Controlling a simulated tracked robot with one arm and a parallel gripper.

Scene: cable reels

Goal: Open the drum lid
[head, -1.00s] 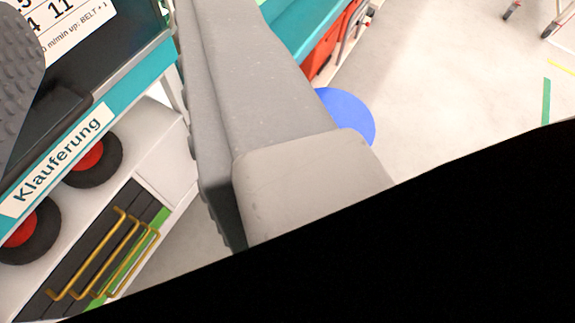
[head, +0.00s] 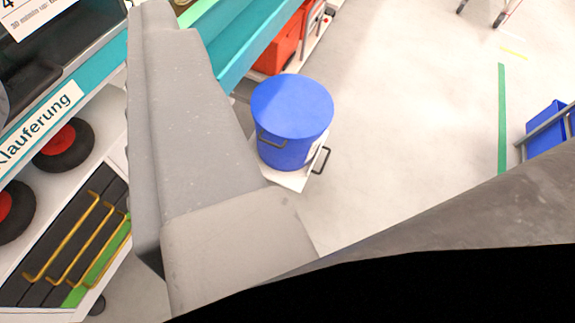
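A teal-edged bench (head: 240,45) runs behind the drum, with a red box (head: 281,48) beyond. A cart with wheels (head: 64,145) and yellow handles is at left. A blue bin (head: 549,130) stands at right. The pale floor (head: 410,110) right of the drum is clear.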

